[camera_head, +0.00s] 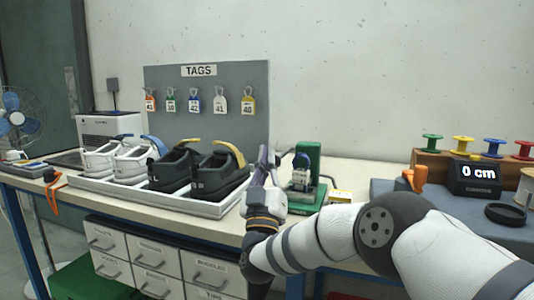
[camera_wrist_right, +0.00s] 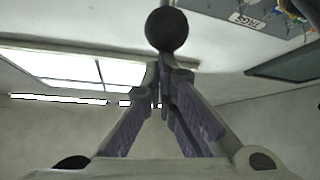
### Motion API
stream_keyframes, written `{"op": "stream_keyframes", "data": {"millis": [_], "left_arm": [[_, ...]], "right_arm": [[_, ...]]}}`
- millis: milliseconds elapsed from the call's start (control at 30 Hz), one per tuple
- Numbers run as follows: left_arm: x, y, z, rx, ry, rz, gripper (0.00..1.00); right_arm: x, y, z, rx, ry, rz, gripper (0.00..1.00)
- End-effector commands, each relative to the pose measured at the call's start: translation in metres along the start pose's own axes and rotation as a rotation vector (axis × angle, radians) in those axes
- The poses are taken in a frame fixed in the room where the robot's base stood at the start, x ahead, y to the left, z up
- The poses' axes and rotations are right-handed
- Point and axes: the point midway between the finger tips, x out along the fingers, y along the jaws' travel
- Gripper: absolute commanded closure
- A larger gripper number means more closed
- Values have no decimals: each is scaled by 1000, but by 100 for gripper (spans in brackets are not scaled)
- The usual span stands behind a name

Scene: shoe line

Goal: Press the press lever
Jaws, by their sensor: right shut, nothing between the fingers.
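The green press (camera_head: 307,165) stands on the bench right of the shoe tray. Its lever ends in a round black knob (camera_wrist_right: 167,30), which shows large in the right wrist view just past my fingertips. My right gripper (camera_head: 264,158) points up at the left side of the press, close to the lever end. In the right wrist view my right gripper (camera_wrist_right: 160,82) has its fingers together with nothing between them. The knob overlaps the fingertips in the picture, and I cannot tell if they touch. My left gripper is not in view.
A white tray (camera_head: 130,203) with several shoes stands left of my gripper. A tag board (camera_head: 210,75) is behind it. Further right are a display (camera_head: 477,177), an orange object (camera_head: 416,178) and thread spools (camera_head: 463,146).

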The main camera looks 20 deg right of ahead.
Motion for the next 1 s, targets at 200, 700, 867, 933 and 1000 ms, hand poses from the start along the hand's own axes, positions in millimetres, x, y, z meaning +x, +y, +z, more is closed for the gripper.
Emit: {"op": "stream_keyframes", "data": {"millis": [200,700,867,933,1000], "left_arm": [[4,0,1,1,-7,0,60],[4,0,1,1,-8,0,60],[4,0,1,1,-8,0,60],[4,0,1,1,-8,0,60],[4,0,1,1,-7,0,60]], "right_arm": [[-6,-2,10,-4,-9,-1,100],[-8,-3,14,-6,-18,-6,100],[8,4,-4,-3,-11,-2,100],[18,9,-16,-2,-8,0,100],[29,13,-30,-2,-3,1,100]]}}
